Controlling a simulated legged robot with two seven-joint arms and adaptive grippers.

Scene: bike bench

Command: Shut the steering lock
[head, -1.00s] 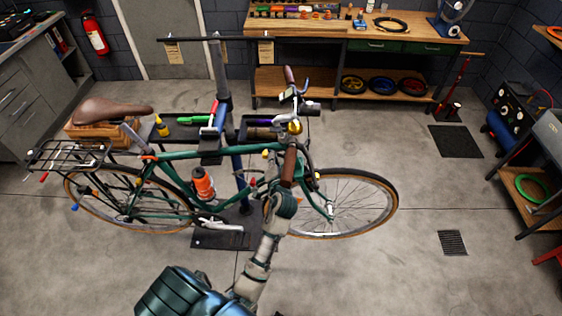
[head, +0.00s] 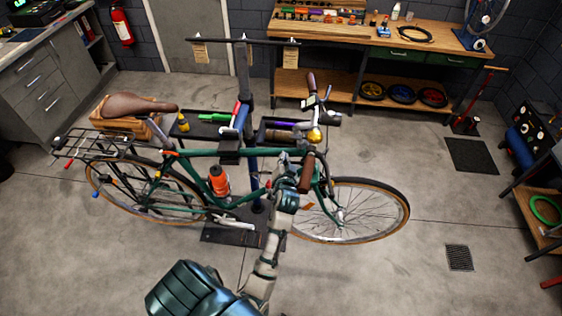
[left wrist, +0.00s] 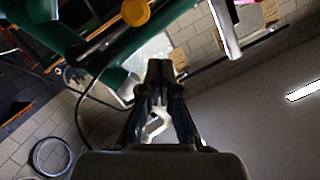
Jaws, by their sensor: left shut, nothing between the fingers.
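A green bicycle (head: 200,152) is held on a stand, front wheel (head: 350,212) to the right. My left gripper (head: 283,163) is shut and empty at the front of the frame, beside the near brown handlebar grip (head: 307,174). In the left wrist view its closed fingertips (left wrist: 158,66) point towards the green frame tube (left wrist: 45,22). An orange round knob (left wrist: 135,12) and a black lever-like part (left wrist: 95,45) lie above and left of the tips, apart from them. I cannot tell which part is the steering lock. My right gripper is not in view.
The stand's tray (head: 290,126) with tools is behind the handlebar. A wooden workbench (head: 345,30) stands at the back, a grey cabinet (head: 45,80) at the left. An orange bottle (head: 219,180) sits on the frame. The floor in front is clear.

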